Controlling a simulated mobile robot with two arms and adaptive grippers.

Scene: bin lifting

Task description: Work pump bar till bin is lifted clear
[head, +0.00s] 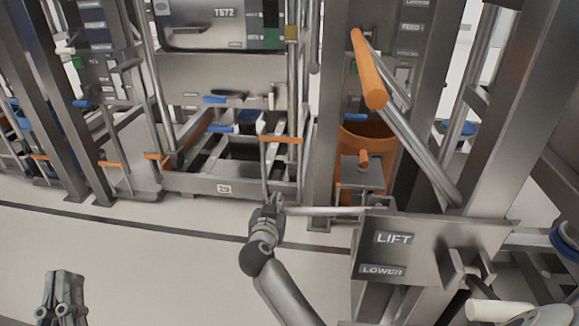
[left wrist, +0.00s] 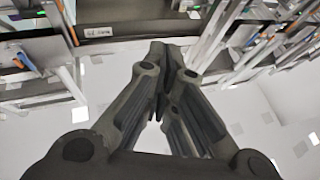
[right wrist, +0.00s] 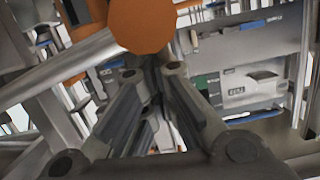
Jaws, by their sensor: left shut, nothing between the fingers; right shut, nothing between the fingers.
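The pump bar (head: 420,150) is a tilted metal bar with a thick orange grip (head: 369,72), raised at the right of the head view. The grip's round orange end (right wrist: 143,22) looms at the top of the right wrist view. A panel (head: 430,250) below reads LIFT and LOWER; a thin horizontal rod (head: 325,211) runs left from it. My right gripper (head: 270,203) is shut and empty, near the rod's left end; contact is unclear. My left gripper (head: 66,274) is shut and empty over bare floor. A grey container (head: 210,38) marked T572 may be the bin.
Steel posts and frames stand across the back and right. An orange vessel (head: 367,130) sits behind the pump bar. A low frame with orange handles (head: 281,139) stands beneath the grey container. The pale floor (head: 130,255) at the front left is clear.

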